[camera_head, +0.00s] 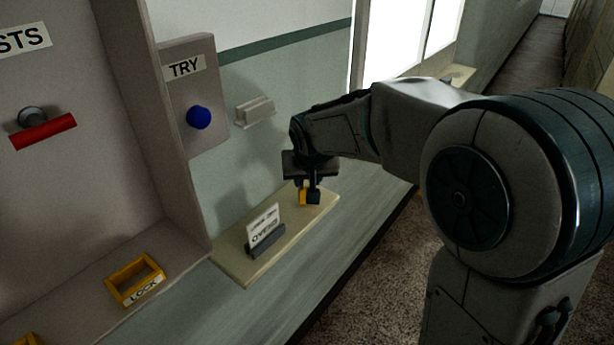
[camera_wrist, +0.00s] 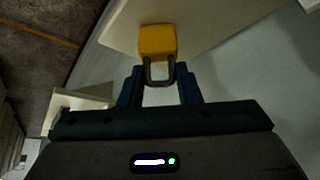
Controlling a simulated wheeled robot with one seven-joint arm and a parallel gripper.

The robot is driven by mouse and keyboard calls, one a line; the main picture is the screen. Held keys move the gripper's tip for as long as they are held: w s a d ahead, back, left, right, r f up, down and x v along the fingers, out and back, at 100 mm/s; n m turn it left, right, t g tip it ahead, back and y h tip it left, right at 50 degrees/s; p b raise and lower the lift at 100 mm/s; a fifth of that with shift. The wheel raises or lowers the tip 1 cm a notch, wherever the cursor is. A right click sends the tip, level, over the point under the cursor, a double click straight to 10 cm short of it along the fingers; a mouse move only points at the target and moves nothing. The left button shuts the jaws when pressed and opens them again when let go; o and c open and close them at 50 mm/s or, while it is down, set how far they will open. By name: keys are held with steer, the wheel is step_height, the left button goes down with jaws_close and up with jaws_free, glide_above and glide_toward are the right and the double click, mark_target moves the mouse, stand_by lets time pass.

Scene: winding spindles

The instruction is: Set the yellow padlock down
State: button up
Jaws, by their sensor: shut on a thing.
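The yellow padlock (camera_wrist: 158,40) has a yellow body and a dark metal shackle. In the wrist view my gripper (camera_wrist: 160,82) is shut on its shackle, with the body beyond the fingertips. In the head view my gripper (camera_head: 311,196) is over the far end of a cream board, and a bit of the padlock (camera_head: 303,196) shows beside the dark fingers. The padlock is close to the board; I cannot tell whether it touches it.
The cream board (camera_head: 240,268) lies on a grey ledge and bears a sign in a dark holder (camera_head: 265,238). A yellow frame marked LOCK (camera_head: 136,280) is at lower left. A TRY panel with a blue button (camera_head: 199,117) and a red handle (camera_head: 43,131) are on the left.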

steer(key=shift+f, duration=0.2)
steer(key=o, duration=1)
steer(key=shift+r, duration=0.1)
steer(key=shift+r, duration=0.25)
steer(key=a+v, duration=0.1)
steer(key=v, duration=1.1)
steer(key=s+d+f+g, duration=0.1)
steer(key=s+d+f, duration=0.3)
steer(key=s+d, duration=0.1)
steer(key=s+d+f+m+g, duration=0.1)
steer(key=s+d+f, duration=0.3)
steer(key=s, duration=0.3)
steer(key=s+d+f+g, duration=0.1)
steer(key=s+d+f, duration=0.3)
steer(key=s+d, duration=0.2)
steer(key=shift+s+d+f+h+b, duration=0.15)
steer(key=shift+s+f+h+b, duration=0.1)
steer(key=shift+s+h+b, duration=0.25)
